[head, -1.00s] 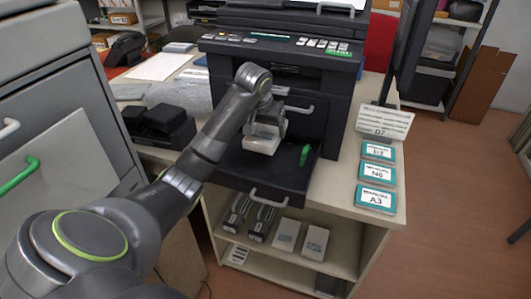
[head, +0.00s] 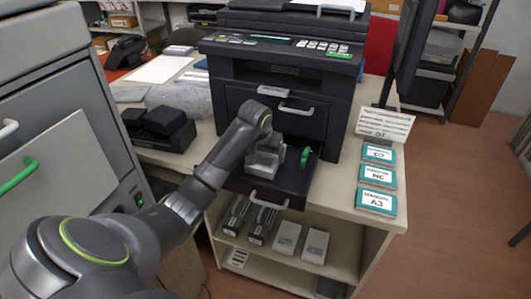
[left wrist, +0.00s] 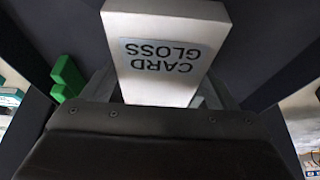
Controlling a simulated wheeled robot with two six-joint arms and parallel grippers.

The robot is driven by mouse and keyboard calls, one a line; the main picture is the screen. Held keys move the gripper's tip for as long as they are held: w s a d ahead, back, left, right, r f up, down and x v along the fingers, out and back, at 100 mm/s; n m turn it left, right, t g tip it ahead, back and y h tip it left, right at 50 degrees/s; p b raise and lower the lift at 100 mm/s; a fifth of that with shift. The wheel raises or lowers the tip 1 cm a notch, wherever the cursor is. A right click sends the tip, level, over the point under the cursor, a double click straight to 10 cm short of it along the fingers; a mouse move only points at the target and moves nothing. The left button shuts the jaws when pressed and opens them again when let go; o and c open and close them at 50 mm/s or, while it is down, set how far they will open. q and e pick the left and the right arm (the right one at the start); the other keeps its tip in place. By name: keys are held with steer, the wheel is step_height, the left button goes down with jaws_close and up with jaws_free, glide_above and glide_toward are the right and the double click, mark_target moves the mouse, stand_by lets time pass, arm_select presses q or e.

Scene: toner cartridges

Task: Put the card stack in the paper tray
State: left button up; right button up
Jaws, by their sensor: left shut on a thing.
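My left gripper (head: 268,160) is shut on the card stack, a white block (head: 262,166). In the left wrist view the card stack (left wrist: 165,50) shows its label, CARD GLOSS, upside down. The paper tray (head: 292,181) is a dark drawer pulled out of the front of the black printer. The gripper and stack are over the tray, low down; I cannot tell whether the stack touches its floor. A green guide (head: 307,157) stands in the tray just right of the stack; green also shows in the left wrist view (left wrist: 67,78). My right gripper is out of view.
The black printer (head: 285,62) stands behind the tray on a pale table. Teal-edged cards (head: 376,200) lie to the right, below a label sign (head: 384,124). White packs (head: 286,237) and dark cartridges (head: 237,215) lie on the shelf below. A grey cabinet (head: 70,140) stands at left.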

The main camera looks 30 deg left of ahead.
arm_select(q)
steer(key=o, duration=1.1)
steer(key=shift+o, duration=1)
steer(key=shift+r, duration=0.35)
steer(key=p+v, duration=0.1)
steer(key=v, duration=1)
steer(key=shift+s+r, duration=0.2)
steer(key=shift+r, duration=0.05)
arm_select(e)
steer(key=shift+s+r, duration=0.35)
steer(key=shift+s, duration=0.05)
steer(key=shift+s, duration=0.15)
